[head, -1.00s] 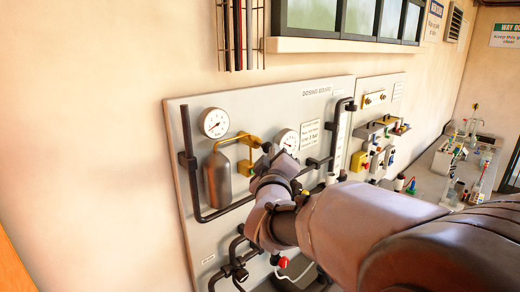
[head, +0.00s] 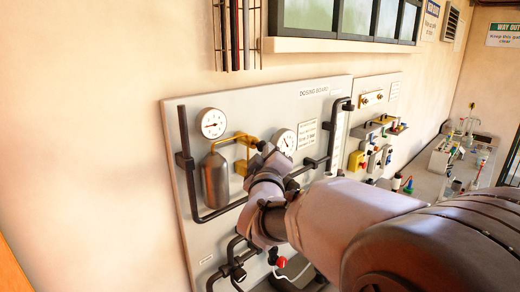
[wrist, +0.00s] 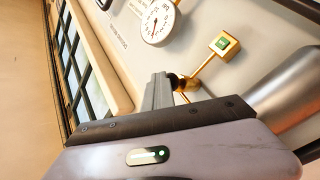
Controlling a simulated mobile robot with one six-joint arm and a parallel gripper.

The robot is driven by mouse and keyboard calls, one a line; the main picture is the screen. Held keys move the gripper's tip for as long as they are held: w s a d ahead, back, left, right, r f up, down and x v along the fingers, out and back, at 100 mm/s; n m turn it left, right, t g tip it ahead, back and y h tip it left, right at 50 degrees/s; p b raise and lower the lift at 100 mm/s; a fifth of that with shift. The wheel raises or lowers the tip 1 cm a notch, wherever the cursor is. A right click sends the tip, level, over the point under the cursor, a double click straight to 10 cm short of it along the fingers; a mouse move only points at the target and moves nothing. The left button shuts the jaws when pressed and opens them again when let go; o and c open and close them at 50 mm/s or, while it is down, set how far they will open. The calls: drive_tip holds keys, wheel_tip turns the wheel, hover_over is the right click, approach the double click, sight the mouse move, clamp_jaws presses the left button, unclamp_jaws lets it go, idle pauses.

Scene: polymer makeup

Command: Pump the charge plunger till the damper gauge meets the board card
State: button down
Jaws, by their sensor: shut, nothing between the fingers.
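The pale dosing board (head: 260,102) carries two round white gauges. The left gauge (head: 212,123) sits above the grey metal damper bottle (head: 215,182); its needle looks near level, but the scale is too small to read. The right gauge (head: 284,142) has a printed card (head: 307,134) beside it, whose text I cannot read surely. My gripper (wrist: 158,92) is shut and empty, its fingertips close beside the dark knob of the plunger (wrist: 173,82) on the brass pipework. I cannot tell whether they touch. In the head view my wrist partly hides this spot.
Black pipes (head: 228,208) run around the bottle and below. A yellow box (head: 356,160) and small fittings are on the panel to the right. A bench with lab glassware (head: 455,150) stands further right. Windows (head: 345,17) are above. The wall at left is bare.

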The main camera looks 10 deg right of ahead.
drive_tip(key=shift+w+a, duration=0.25)
drive_tip(key=shift+w, duration=0.1)
idle(0.5)
drive_tip(key=shift+s+d+b, duration=0.45)
drive_tip(key=shift+s+d, duration=0.15)
drive_tip(key=shift+s, duration=0.2)
drive_tip(key=shift+s+d+b, duration=0.45)
drive_tip(key=shift+s+d, duration=0.1)
drive_tip(key=shift+s, duration=0.2)
drive_tip(key=shift+f, duration=0.1)
drive_tip(key=s+d+b, duration=0.1)
drive_tip(key=s, duration=0.1)
drive_tip(key=s+d+b, duration=0.1)
drive_tip(key=s+d, duration=0.1)
